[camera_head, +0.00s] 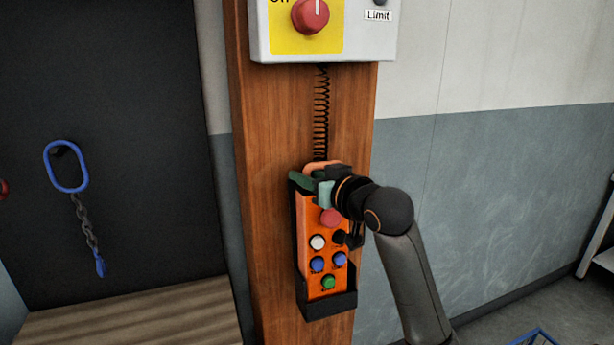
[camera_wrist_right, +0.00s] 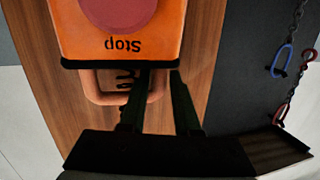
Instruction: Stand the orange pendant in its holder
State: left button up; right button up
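The orange pendant (camera_head: 309,232) stands nearly upright in its black holder (camera_head: 328,306) on the wooden post, buttons facing out. Its lower end is behind the holder's front lip; I cannot tell whether it touches the bottom. My right gripper (camera_head: 312,187) is at the pendant's top, with its greenish fingers around part of the pale orange hanging loop. In the right wrist view, the fingers (camera_wrist_right: 160,88) straddle one side of the loop (camera_wrist_right: 104,97), below the pendant's "Stop" end (camera_wrist_right: 75,43). Whether they press on it is unclear. My left gripper is not in view.
A coiled cable (camera_head: 321,110) runs from the pendant's top to a grey switch box (camera_head: 355,40) above. The wooden post (camera_head: 262,150) is behind the holder. A blue ring with chain (camera_head: 66,168) hangs on a dark panel at left. Open floor lies at lower right.

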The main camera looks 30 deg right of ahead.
jog(key=o, duration=0.3)
jog(key=shift+r, duration=0.15)
pick_arm(q)
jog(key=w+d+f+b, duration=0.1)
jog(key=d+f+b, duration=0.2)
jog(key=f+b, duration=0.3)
jog(key=b, duration=0.3)
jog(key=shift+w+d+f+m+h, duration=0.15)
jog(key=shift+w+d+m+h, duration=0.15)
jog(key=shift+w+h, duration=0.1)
pick_arm(e)
jog(key=s, duration=0.4)
jog(key=s+r, duration=0.1)
jog(key=s, duration=0.7)
jog(key=shift+s+a+r, duration=0.2)
jog(key=shift+a+r, duration=0.05)
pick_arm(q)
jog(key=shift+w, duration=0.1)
